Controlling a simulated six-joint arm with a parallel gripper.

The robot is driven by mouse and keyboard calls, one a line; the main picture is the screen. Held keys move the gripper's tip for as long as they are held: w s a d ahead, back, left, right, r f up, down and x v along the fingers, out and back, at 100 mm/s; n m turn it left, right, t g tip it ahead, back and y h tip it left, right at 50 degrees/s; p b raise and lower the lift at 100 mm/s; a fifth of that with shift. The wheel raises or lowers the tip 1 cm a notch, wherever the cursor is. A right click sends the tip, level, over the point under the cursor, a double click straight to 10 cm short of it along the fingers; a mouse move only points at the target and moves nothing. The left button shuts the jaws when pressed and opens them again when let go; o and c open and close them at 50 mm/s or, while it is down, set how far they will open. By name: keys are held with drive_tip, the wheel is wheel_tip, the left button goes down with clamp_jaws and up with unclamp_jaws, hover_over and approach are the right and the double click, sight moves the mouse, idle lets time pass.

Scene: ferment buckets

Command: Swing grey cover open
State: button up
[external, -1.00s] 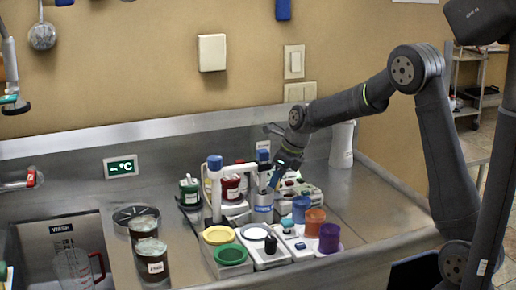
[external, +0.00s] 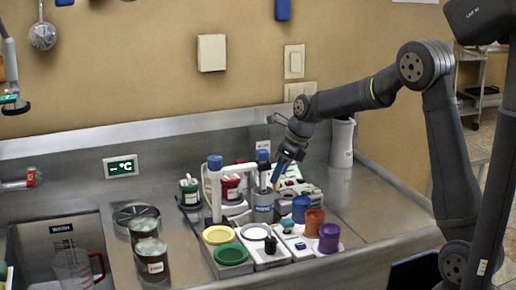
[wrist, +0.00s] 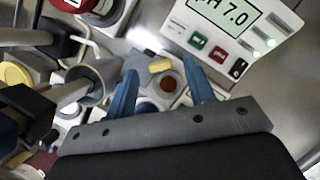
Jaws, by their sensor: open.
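A pale grey round lid (external: 254,232) lies on a white unit in the front cluster, between the yellow and green dishes and a black knob (external: 270,245). I cannot tell for sure whether it is the grey cover. My gripper (external: 276,182) is behind and above this cluster, pointing down, near a grey cup with a blue band (external: 263,206). In the wrist view, its two blue fingers (wrist: 160,72) are spread apart with nothing held. A small yellow piece (wrist: 160,65) and a brown round spot (wrist: 168,84) show between and beyond them.
A pH meter (wrist: 225,28) reading 7.0 is close to the fingers. A white frame with blue caps (external: 215,180) stands left of my gripper. Blue, orange and purple cups (external: 328,238) stand at front right. Two dark jars (external: 151,260) stand left.

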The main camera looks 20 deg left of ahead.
drive_tip(key=v, duration=1.4)
drive_tip(key=shift+d, duration=0.1)
drive_tip(key=x, duration=1.7)
drive_tip(key=shift+f, duration=0.1)
drive_tip(key=shift+f, duration=0.25)
drive_tip(key=shift+r+n, duration=0.25)
drive_tip(key=shift+n, duration=0.35)
drive_tip(key=n+g, duration=0.1)
drive_tip(key=n, duration=0.2)
drive_tip(key=n+g, duration=0.1)
drive_tip(key=n, duration=0.2)
drive_tip(key=shift+g+h, duration=0.4)
drive_tip(key=v, duration=1.3)
drive_tip(key=shift+r, duration=0.3)
